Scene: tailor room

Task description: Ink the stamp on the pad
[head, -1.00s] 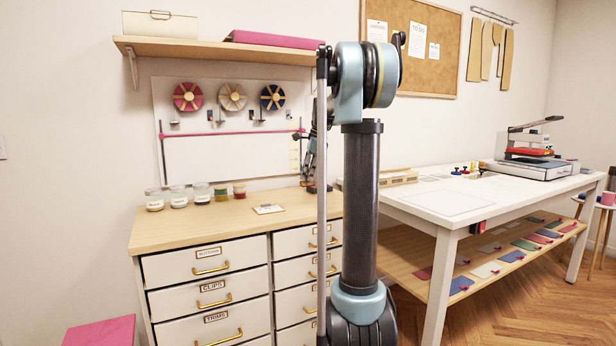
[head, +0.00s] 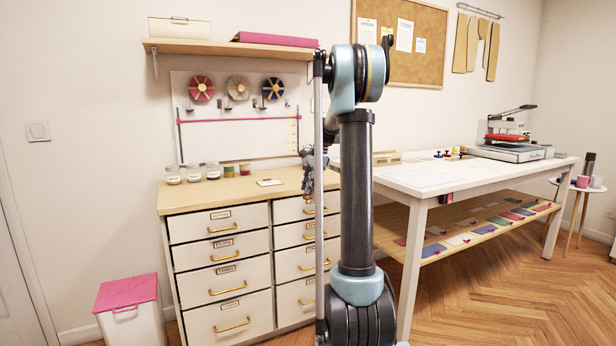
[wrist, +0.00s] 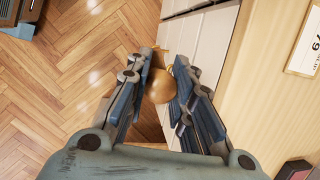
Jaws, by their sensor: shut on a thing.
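My gripper (wrist: 162,85) is closed around a round, golden-brown knob (wrist: 160,88), which looks like the stamp's handle. The rest of the stamp is hidden beneath the knob and fingers. In the head view my gripper (head: 308,188) is small and partly behind my arm, beside the front edge of the drawer cabinet. The wrist view shows floor and pale drawer fronts below it. A dark box with a reddish part (wrist: 296,170) is cut off at the lower right of the wrist view; I cannot tell whether it is the pad.
The wooden cabinet top (head: 225,192) carries several jars and a card (head: 269,182). A white table (head: 440,180) stands to the right, with a press (head: 510,145) at its far end. A pink-lidded bin (head: 128,292) stands at the left. Floor (head: 470,290) is open at the lower right.

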